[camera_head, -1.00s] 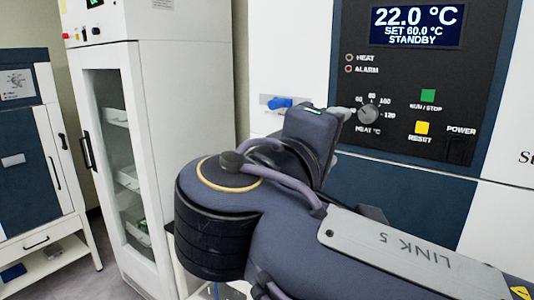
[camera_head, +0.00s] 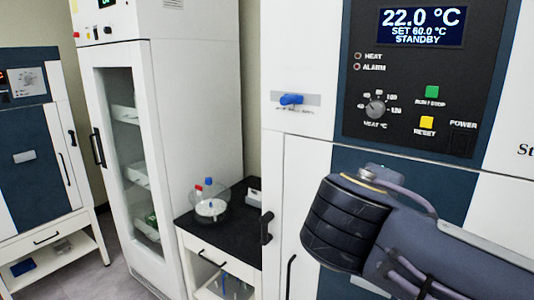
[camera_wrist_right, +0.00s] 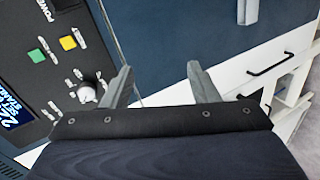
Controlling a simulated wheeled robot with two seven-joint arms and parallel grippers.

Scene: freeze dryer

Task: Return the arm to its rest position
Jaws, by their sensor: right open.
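My right arm reaches in from the right in the head view, its elbow in front of the lower part of the freeze dryer's dark blue front (camera_head: 350,165). My right gripper is out of the head view. In the right wrist view my right gripper (camera_wrist_right: 160,85) is open, its two grey fingers apart with nothing between them. The control panel (camera_head: 425,85) reads 22.0 °C, SET 60.0 °C, STANDBY. The heat knob (camera_head: 375,108) also shows in the wrist view (camera_wrist_right: 87,92), left of the fingers. My left gripper is not in view.
A blue valve handle (camera_head: 291,99) is on the white front. A black-topped bench (camera_head: 240,215) with a flask (camera_head: 210,207) stands left of the dryer. A tall glass-doored cabinet (camera_head: 190,130) and a blue-fronted unit (camera_head: 30,160) are farther left. Floor shows between them.

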